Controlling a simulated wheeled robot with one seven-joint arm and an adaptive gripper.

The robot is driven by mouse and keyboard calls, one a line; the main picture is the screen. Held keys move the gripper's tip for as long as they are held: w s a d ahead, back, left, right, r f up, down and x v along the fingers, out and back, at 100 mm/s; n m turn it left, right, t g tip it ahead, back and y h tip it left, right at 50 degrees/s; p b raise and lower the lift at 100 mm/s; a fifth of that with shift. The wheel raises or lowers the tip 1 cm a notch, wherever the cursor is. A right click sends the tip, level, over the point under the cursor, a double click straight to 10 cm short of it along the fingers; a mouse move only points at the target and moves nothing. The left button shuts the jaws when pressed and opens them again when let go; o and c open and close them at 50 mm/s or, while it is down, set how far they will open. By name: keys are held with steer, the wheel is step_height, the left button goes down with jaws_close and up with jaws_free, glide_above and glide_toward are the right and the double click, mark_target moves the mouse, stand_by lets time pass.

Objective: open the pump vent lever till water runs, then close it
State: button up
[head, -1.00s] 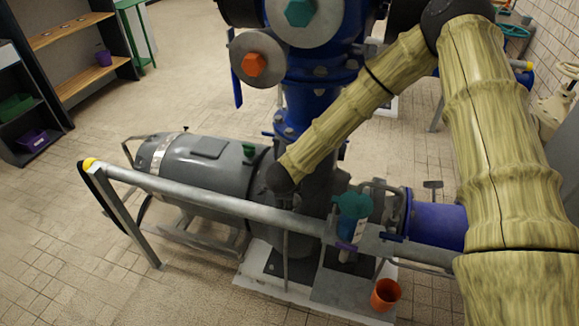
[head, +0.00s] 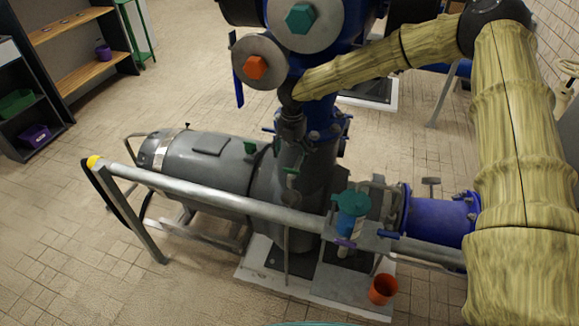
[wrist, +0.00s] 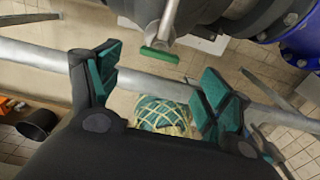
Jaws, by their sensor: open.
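My gripper (wrist: 162,85) is open in the wrist view, with green pads on both fingers and nothing held. A grey metal lever with a green grip (wrist: 160,55) lies beyond and between the fingers, apart from both pads; it looks like the vent lever. In the head view my gripper hangs in front of the dark pump body, where small green pieces overlap, so I cannot tell grip from pads for certain. I see no running water.
A metal guard rail (head: 215,203) crosses in front of the pump and below my fingers in the wrist view (wrist: 35,52). The grey motor (head: 205,165) lies left, a blue pipe (head: 435,217) right. Shelves (head: 80,60) stand far left. The left floor is clear.

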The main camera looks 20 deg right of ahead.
mark_target(291, 169)
steer(key=shift+f+p, duration=1.2)
steer(key=shift+f, duration=2.4)
steer(key=c, duration=1)
